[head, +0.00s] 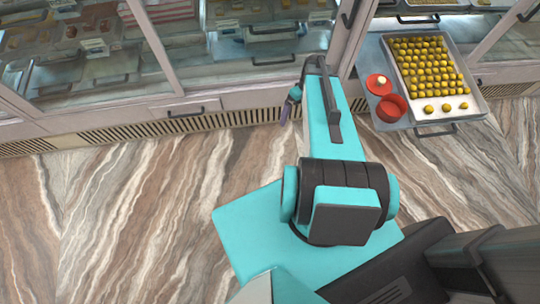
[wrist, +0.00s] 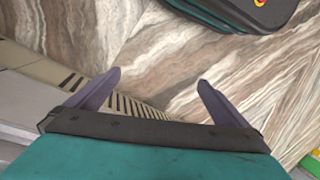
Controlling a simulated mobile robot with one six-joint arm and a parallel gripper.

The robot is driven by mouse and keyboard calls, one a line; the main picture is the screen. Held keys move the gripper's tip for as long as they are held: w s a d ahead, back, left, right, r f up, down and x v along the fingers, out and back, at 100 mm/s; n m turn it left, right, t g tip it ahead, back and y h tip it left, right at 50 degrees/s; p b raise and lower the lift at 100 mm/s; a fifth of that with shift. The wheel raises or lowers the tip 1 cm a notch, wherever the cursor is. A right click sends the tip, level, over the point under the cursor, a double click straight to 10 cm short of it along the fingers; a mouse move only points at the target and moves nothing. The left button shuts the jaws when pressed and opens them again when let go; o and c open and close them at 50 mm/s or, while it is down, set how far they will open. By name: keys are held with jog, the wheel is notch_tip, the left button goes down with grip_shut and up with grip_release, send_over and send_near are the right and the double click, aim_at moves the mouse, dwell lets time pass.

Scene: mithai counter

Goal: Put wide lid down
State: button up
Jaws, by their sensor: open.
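A round red lid with a pale knob (head: 378,84) lies flat on a pulled-out shelf at the right in the head view. It is beside an open red bowl (head: 391,109); whether the two touch I cannot tell. My gripper (head: 286,110) is left of them, in front of the counter, pointing down. In the wrist view my gripper (wrist: 160,78) has its two purple fingers spread apart with nothing between them. Neither the lid nor the bowl shows in the wrist view.
A metal tray (head: 455,115) with rows of yellow sweets stands on the pulled-out shelf (head: 370,55), right of the red lid. Glass display cases (head: 240,75) run along the back. The marbled floor (head: 120,200) at the left is clear.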

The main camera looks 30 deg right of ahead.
jog(key=s+a+f+m+g+h, duration=0.1)
jog(key=s+a+f, duration=0.2)
jog(key=s+a, duration=0.4)
jog(key=s+a+f+m+g+h, duration=0.1)
jog(key=s+a+f, duration=0.3)
jog(key=s+a, duration=0.4)
jog(key=shift+s+a+g+h, duration=0.2)
jog(key=shift+a+g+h, duration=0.55)
jog(key=shift+a, duration=1.6)
jog(key=shift+r, duration=0.1)
notch_tip(320, 180, up, 6)
jog(key=p, duration=0.6)
jog(key=shift+s+a+r, duration=0.15)
jog(key=shift+s, duration=0.1)
